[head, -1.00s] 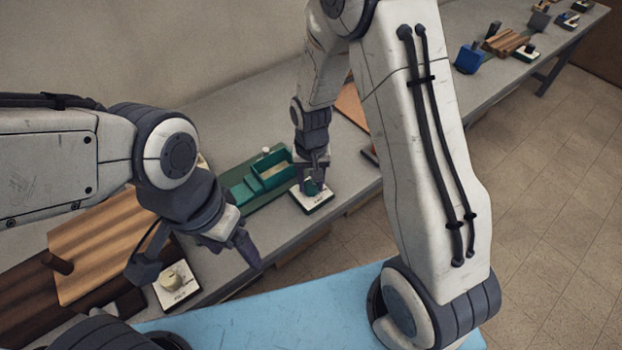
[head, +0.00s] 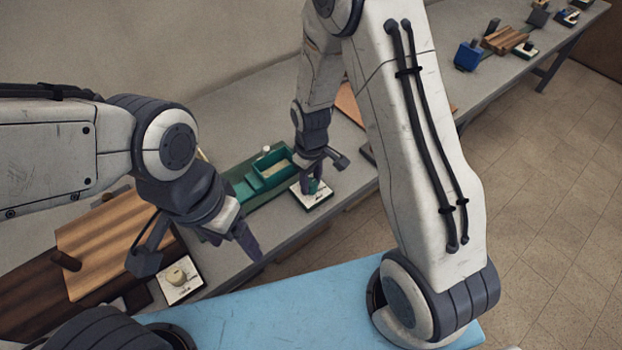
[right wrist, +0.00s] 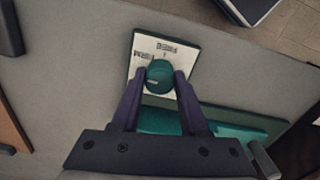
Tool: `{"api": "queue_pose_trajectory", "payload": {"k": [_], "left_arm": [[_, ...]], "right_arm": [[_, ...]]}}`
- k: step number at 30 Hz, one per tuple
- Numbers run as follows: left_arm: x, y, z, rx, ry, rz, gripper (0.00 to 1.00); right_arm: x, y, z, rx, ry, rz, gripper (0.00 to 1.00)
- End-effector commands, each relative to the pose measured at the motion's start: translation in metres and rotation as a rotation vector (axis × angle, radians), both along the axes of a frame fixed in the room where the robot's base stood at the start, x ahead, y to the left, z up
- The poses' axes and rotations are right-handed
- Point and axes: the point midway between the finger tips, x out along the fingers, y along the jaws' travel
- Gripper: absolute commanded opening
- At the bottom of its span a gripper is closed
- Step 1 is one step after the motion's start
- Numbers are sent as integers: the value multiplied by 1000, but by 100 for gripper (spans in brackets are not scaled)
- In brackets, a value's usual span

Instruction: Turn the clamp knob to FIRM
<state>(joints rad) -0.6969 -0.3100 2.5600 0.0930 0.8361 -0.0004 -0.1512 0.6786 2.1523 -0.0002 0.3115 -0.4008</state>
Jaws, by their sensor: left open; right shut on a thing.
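The clamp knob is a round green knob (right wrist: 159,75) on a white plate (right wrist: 174,48) with dark lettering. In the right wrist view two words show on the plate beside the knob; one looks like FIRM, the other is too small to read surely. My right gripper (right wrist: 160,84) is shut on the knob, a finger on either side. In the head view this gripper (head: 309,184) stands over the white plate (head: 322,197) and partly hides the knob. My left gripper (head: 236,244) is open and empty, above the bench's front edge near the left.
A green tray-like fixture (head: 262,174) stands left of the knob's plate. A cream knob on a white plate (head: 184,287) and a wooden board (head: 110,240) are at the left. A light blue surface (head: 300,300) lies in front. Several blocks stand far right.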

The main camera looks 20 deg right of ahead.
Motion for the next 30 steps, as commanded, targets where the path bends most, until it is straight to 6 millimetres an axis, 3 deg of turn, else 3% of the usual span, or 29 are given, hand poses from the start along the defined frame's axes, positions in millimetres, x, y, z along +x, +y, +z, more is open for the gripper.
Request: {"api": "queue_pose_trajectory", "payload": {"k": [19,20,21,22,30], "left_arm": [[0,0,2,0,0,0,75],[0,0,2,0,0,0,75],[0,0,2,0,0,0,75],[0,0,1,0,0,0,75],[0,0,1,0,0,0,75]], "right_arm": [[2,1,1,1,-5,51,0],[2,1,1,1,-5,51,52],[2,1,1,1,-5,51,67],[2,0,1,0,-4,51,74],[1,0,0,0,-2,49,74]]}}
